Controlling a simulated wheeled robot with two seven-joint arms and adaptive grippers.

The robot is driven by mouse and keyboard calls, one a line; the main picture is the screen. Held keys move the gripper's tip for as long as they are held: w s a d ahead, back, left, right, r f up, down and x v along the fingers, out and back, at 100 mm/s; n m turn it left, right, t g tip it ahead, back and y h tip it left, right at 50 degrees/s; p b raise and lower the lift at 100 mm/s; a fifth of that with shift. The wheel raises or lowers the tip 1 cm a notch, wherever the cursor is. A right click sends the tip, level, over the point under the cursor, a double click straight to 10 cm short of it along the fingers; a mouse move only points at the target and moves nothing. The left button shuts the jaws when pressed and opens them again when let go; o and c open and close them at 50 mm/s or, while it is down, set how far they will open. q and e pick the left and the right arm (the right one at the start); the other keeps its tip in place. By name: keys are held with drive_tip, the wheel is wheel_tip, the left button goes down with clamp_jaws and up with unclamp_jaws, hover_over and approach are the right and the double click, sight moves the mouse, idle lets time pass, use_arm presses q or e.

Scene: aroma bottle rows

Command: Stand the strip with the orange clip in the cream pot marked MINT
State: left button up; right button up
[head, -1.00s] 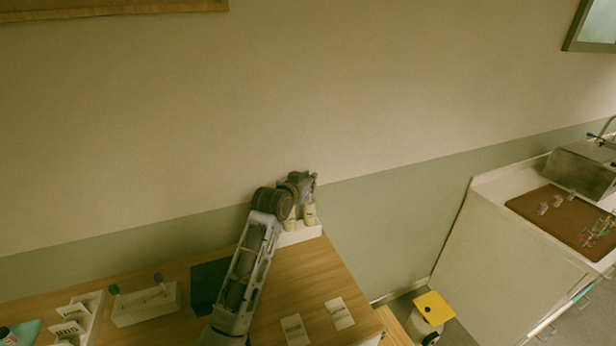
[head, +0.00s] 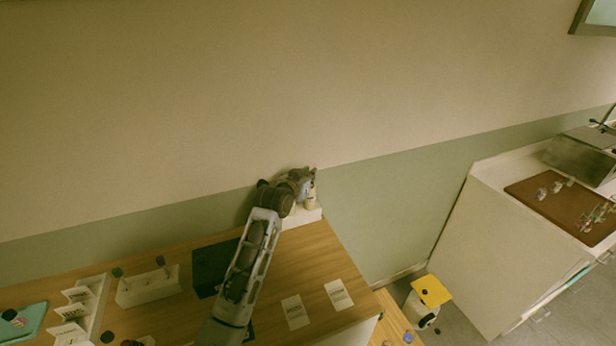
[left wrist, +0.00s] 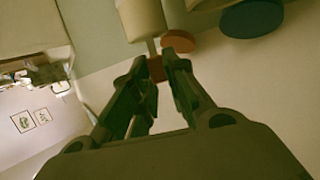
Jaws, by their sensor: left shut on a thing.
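My left gripper (head: 308,180) is at the far right corner of the table, over the cream pots. In the left wrist view its fingers (left wrist: 157,72) are shut on the orange clip (left wrist: 155,68). A short pale piece of the strip (left wrist: 152,47) shows between the clip and a cream pot (left wrist: 140,18). I cannot tell whether the strip is inside the pot or in front of it. A cream pot (head: 311,203) also shows below the gripper in the head view. No MINT marking is readable. My right gripper is out of view.
The pots stand on a white holder (head: 303,218) by the wall. An orange disc (left wrist: 178,41) and a teal disc (left wrist: 251,18) are beside the fingers. A white block (head: 148,289) stands left.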

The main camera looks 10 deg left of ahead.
use_arm(q)
drive_tip(key=o, duration=0.8)
drive_tip(key=shift+c, duration=0.2)
drive_tip(key=s+a, duration=0.1)
drive_tip(key=s, duration=0.8)
drive_tip(key=shift+s+a, duration=0.2)
drive_tip(key=shift+a, duration=0.2)
idle(0.6)
